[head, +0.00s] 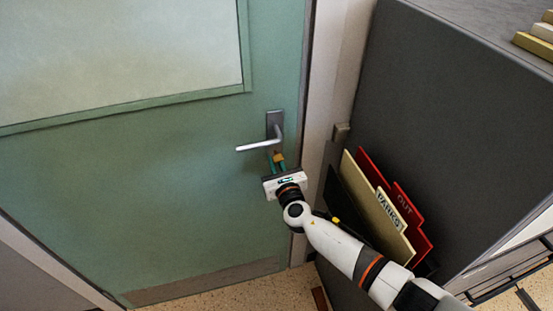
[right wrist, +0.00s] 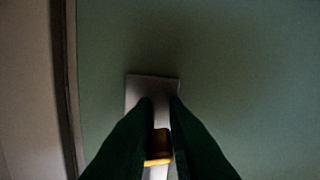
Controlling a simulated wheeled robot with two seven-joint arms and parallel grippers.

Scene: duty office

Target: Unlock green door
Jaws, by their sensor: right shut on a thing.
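The green door (head: 180,190) fills the left of the head view and looks shut in its frame. Its silver lever handle (head: 258,147) points left from a grey lock plate (head: 275,121). My right gripper (head: 279,162) is just below the handle, close to the door. It is shut on a small brass-yellow piece, seemingly a key (head: 278,157). In the right wrist view the key (right wrist: 158,158) shows between the dark fingers, in front of the plate (right wrist: 150,84). Its tip is hidden, so I cannot tell whether it sits in the lock. My left gripper is out of view.
A dark grey partition (head: 430,110) stands right of the door frame. A file holder on it has a cream folder (head: 370,200) and red folders (head: 405,202), close beside my right arm. Speckled floor (head: 250,292) shows below the door.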

